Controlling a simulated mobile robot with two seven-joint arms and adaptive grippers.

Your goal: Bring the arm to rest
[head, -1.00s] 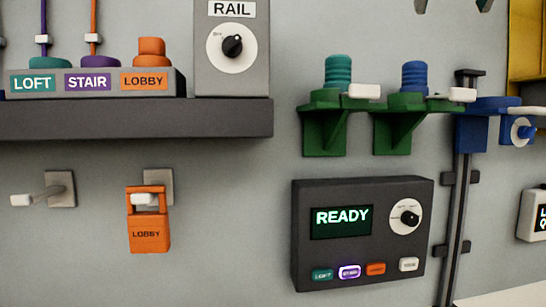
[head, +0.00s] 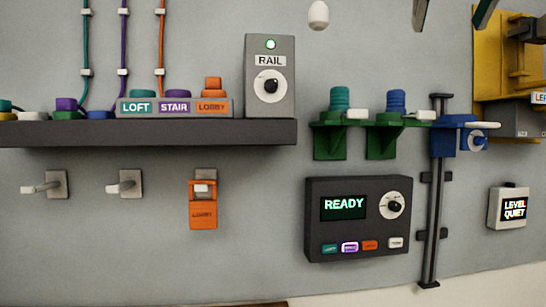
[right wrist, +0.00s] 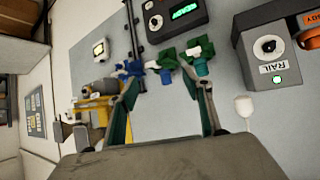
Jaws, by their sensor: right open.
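My right gripper (head: 452,14) shows only as fingertips at the top edge of the head view, in front of the wall. The right wrist view shows the same gripper (right wrist: 158,80) with its two teal-lined fingers spread wide and nothing between them. It is apart from the wall fittings. An orange LOBBY tag (head: 203,212) hangs on the right-hand peg under the shelf. The dark READY panel (head: 330,245) is on the wall. My left gripper is not in view.
A dark shelf (head: 150,133) carries the labelled block and the RAIL box (head: 284,100) with a lit green lamp. Green brackets (head: 328,141) and a blue clamp (head: 445,143) stick out at right. A white knob (head: 318,14) hangs near the top. A yellow frame (head: 488,60) stands far right.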

